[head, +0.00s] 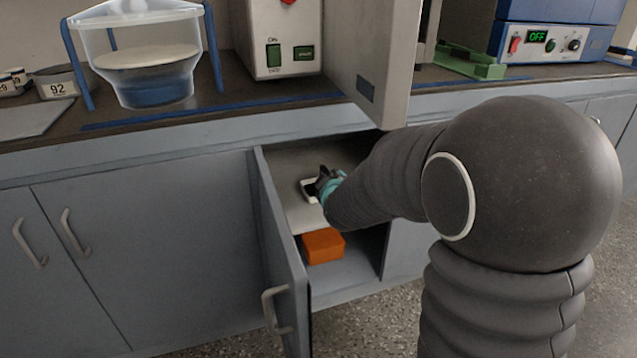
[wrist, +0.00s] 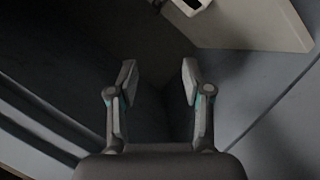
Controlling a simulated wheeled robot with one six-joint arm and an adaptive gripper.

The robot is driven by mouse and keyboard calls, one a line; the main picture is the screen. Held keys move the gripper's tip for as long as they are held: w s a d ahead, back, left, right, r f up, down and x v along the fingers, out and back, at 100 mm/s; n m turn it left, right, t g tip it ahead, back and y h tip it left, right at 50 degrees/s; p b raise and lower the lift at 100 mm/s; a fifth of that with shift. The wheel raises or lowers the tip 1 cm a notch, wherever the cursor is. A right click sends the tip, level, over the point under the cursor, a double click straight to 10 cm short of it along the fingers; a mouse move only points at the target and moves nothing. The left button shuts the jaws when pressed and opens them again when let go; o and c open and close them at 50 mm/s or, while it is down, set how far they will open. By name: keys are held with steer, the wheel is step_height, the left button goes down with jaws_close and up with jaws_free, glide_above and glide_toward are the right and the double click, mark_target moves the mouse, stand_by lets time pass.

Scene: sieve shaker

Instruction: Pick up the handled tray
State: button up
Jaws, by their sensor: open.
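A small white-rimmed piece with a dark inside, which looks like the handled tray (head: 307,190), sits on the pale shelf in the open cabinet. My gripper (head: 324,174) is in front of it in the head view and hides much of it. The wrist view cuts off what looks like the same white-rimmed tray (wrist: 191,5) at the top edge. There, my gripper (wrist: 160,76) is open, with nothing between its fingers. The tray lies beyond the fingertips and a little to the right, apart from them.
The pale shelf (head: 300,217) has its edge close to my gripper. An orange box (head: 323,246) stands below it. The open cabinet door (head: 281,262) is on the left. The bench edge (head: 190,142) runs above the opening.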

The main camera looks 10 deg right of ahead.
steer(key=n+t+h+b, duration=0.1)
steer(key=n+t+h, duration=0.1)
glide_toward(327, 170)
steer(key=x, duration=0.6)
steer(key=f+b+x, duration=0.1)
steer(key=x, duration=0.3)
jaws_close()
